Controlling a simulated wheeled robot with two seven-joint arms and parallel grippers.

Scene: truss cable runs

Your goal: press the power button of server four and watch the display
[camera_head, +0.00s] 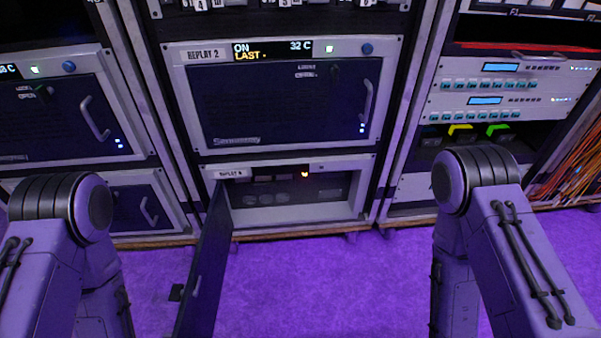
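The lower unit (342,177) in the middle rack has a small label (231,174) that seems to read REPLAY with a number too small to be sure of. Neither gripper is in view.
Above it, REPLAY 2 (285,140) is shut, its display (272,49) reading ON, LAST and 32 C, with a blue round button (367,49). Other racks stand left and right. The purple floor (320,285) is clear right of the open door.

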